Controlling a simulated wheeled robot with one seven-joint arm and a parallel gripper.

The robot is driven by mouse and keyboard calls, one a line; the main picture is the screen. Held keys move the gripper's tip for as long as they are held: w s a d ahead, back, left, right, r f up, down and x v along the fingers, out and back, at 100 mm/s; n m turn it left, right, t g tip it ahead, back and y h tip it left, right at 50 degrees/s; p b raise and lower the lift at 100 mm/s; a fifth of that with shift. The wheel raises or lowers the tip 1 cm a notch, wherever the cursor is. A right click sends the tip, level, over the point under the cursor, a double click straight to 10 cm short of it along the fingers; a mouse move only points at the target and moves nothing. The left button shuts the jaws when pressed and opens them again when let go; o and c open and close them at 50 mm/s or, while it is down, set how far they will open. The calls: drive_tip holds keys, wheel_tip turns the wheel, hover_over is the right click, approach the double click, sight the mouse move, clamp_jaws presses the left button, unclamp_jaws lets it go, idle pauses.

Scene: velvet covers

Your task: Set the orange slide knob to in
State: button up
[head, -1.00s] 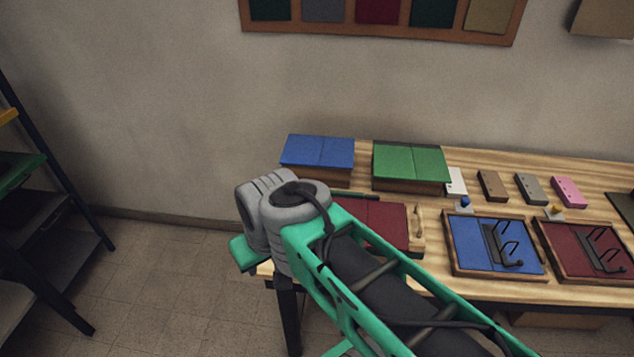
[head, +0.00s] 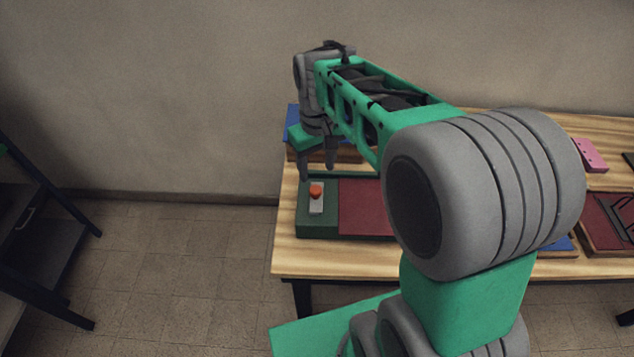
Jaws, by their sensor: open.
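The orange slide knob (head: 316,191) sits near the far end of a pale plate (head: 316,206) on the green part of a flat box (head: 317,227) at the table's left end. My gripper (head: 318,174) points down just above and behind the knob. Its two dark fingers are apart with nothing seen between them. The fingertips look clear of the knob, though their exact height above it is hard to judge.
A dark red panel (head: 365,208) adjoins the green part. A blue-topped box (head: 292,118) stands behind my gripper, mostly hidden. My arm covers the table's middle. A pink block (head: 590,155) and a dark red tray (head: 607,222) lie at right.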

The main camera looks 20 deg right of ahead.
sight(316, 189)
drive_tip(key=shift+w+d+f, duration=0.1)
drive_tip(key=shift+w+f, duration=0.75)
drive_tip(key=shift+f, duration=0.25)
wheel_tip(316, 189, down, 7)
drive_tip(key=shift+p, duration=0.65)
drive_tip(key=shift+c, duration=0.4)
clamp_jaws()
drive_tip(key=shift+r, duration=0.1)
